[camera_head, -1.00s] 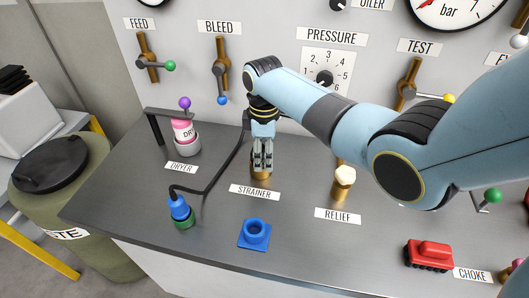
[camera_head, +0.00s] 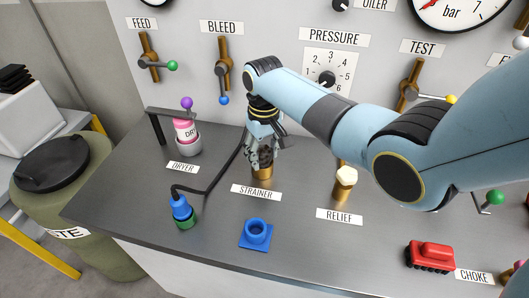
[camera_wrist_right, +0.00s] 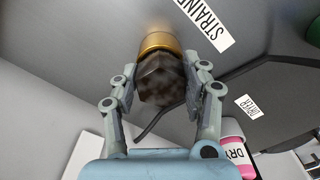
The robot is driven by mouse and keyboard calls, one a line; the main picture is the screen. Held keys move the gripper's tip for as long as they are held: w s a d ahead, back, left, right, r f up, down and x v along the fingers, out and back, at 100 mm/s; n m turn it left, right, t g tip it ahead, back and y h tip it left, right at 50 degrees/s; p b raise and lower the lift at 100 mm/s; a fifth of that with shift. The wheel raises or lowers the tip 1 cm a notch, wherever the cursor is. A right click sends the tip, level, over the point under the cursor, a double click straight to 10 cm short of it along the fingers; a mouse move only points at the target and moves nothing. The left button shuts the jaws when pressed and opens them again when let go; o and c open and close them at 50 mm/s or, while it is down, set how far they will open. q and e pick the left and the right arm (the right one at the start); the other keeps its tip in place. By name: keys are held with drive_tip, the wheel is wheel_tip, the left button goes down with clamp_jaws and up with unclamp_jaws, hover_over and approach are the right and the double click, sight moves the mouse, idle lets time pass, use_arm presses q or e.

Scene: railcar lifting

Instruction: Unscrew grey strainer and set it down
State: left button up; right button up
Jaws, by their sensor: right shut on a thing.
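The strainer is a dark grey faceted cap (camera_wrist_right: 160,82) on a brass base (camera_wrist_right: 160,42), behind the STRAINER label (camera_head: 256,192) on the bench. In the head view the cap (camera_head: 266,156) is partly hidden by my fingers, and the brass base (camera_head: 262,174) shows below it. My right gripper (camera_head: 261,158) points down over it and is shut on the cap, one finger on each side in the wrist view (camera_wrist_right: 164,75). The cap still sits on the brass base, with no gap visible. My left gripper is not in view.
A blue socketed block (camera_head: 256,234) stands on the bench front. A blue and green plug (camera_head: 182,211) with a black cable and the pink dryer (camera_head: 186,132) are to the left. The relief fitting (camera_head: 344,184) is to the right. Bare bench lies between them.

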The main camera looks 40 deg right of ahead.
sight(268, 151)
drive_tip(key=shift+s+d, duration=0.1)
drive_tip(key=shift+d, duration=0.15)
drive_tip(key=c, duration=0.4)
drive_tip(key=n, duration=0.4)
drive_tip(key=shift+d, duration=0.1)
drive_tip(key=n, duration=0.5)
drive_tip(key=shift+s+d+f, duration=0.1)
drive_tip(key=shift+r, duration=2.7)
